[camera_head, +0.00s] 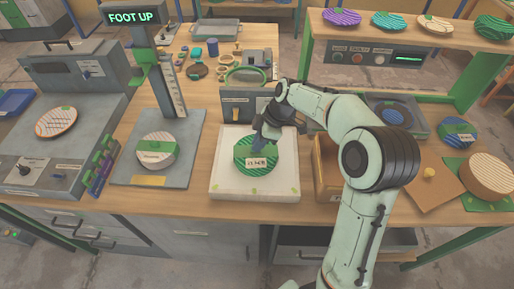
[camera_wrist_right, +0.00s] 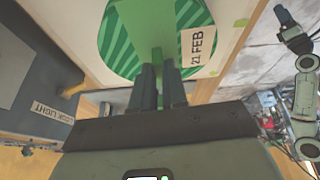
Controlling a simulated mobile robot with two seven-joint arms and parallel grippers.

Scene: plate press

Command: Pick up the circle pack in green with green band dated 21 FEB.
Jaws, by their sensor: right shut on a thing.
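A round green striped pack (camera_head: 242,158) with a green band lies on a white square pad in the middle of the bench. My right gripper (camera_head: 262,140) is over the pack's upper right part. In the wrist view its fingers (camera_wrist_right: 159,88) are shut on a green upright part of the band. I cannot tell whether the pack touches the pad. A dark end of what looks like my left arm (camera_wrist_right: 293,33) shows small at the wrist view's right edge; its jaws are unclear.
A press with a green ring (camera_head: 247,78) stands behind. A wooden box (camera_head: 327,168) is right. Several packs line the back shelf (camera_head: 430,42).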

